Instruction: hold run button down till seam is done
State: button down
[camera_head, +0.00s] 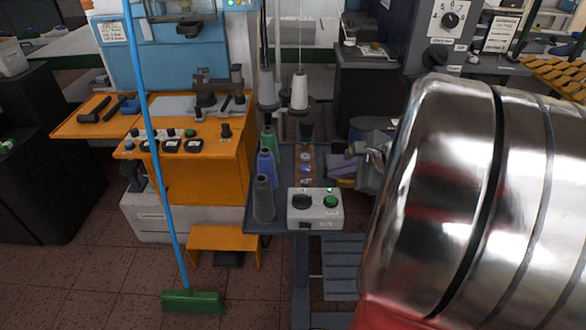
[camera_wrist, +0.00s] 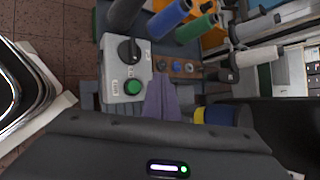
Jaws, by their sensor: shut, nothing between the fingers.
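A pale control box (camera_head: 315,220) sits at the front of a dark grey stand, with a black knob (camera_head: 301,201) and a round green button (camera_head: 330,201). A small green light shows above the button in the head view. The box (camera_wrist: 118,68) and green button (camera_wrist: 133,87) also show in the wrist view. My gripper (camera_head: 332,172) is shut and empty, up and to the right of the box in the head view. In the wrist view its purple-grey fingertips (camera_wrist: 160,78) appear beside the button, apart from it in the picture. No seam is clearly visible.
Grey, blue (camera_head: 266,168) and green thread cones stand left of the box; a white cone (camera_head: 299,90) stands behind. An orange machine (camera_head: 205,165) and a blue-handled broom (camera_head: 193,301) are at left. My shiny arm hides the right side.

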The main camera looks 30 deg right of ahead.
aim_at(335, 201)
jog(key=shift+f, duration=3.1)
